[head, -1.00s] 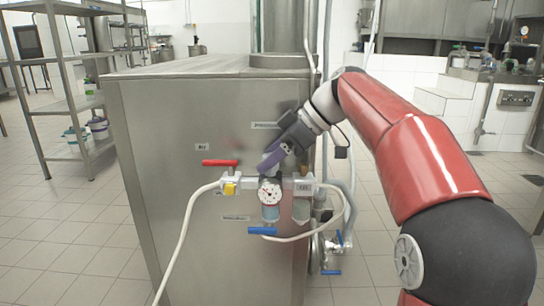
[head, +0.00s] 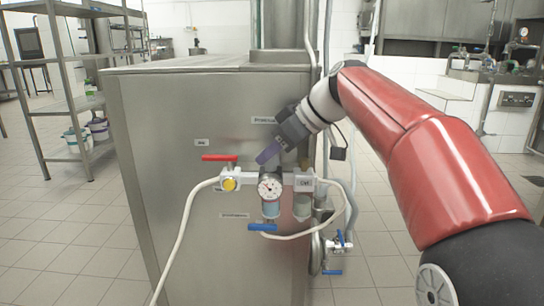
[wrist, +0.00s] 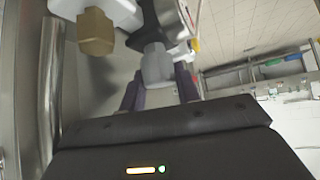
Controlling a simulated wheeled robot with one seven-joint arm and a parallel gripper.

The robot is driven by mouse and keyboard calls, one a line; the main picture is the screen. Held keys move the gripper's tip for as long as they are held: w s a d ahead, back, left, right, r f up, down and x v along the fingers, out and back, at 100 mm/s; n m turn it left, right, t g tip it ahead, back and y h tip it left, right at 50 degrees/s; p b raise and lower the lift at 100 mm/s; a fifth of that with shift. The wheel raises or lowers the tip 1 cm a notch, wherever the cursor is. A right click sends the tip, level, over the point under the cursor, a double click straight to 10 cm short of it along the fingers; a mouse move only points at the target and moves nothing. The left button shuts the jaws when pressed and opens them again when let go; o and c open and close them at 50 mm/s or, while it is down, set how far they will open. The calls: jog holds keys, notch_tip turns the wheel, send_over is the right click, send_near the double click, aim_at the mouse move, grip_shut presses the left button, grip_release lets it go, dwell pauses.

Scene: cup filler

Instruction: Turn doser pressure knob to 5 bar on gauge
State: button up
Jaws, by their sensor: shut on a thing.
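The round white pressure gauge (head: 270,186) sits on the front of the steel machine, above a filter bowl (head: 271,209). Its dial is too small to read surely. My gripper (head: 266,155) comes from the upper right with its purple fingers just above the gauge. In the wrist view the two purple fingers (wrist: 160,92) are closed around a grey knob (wrist: 157,66). In the head view the fingers hide the knob.
A blue lever (head: 263,227) is below. A white hose (head: 186,235) hangs down at the left. The steel machine's (head: 150,120) flat front stands close behind the fittings.

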jog(key=m+t+h, duration=0.1)
jog(key=m, duration=0.1)
jog(key=m+t+h, duration=0.1)
jog(key=m, duration=0.1)
jog(key=shift+s+a+m+t, duration=0.1)
jog(key=shift+m+t, duration=0.2)
jog(key=shift+t, duration=0.1)
jog(key=shift+m+t+h+p, duration=0.4)
jog(key=shift+m+t+h, duration=0.3)
jog(key=shift+m+h, duration=0.65)
jog(key=shift+m, duration=0.55)
jog(key=o, duration=1)
jog(key=p+v, duration=0.1)
jog(key=v, duration=0.6)
jog(key=shift+s+r, duration=0.2)
jog(key=shift+s, duration=0.1)
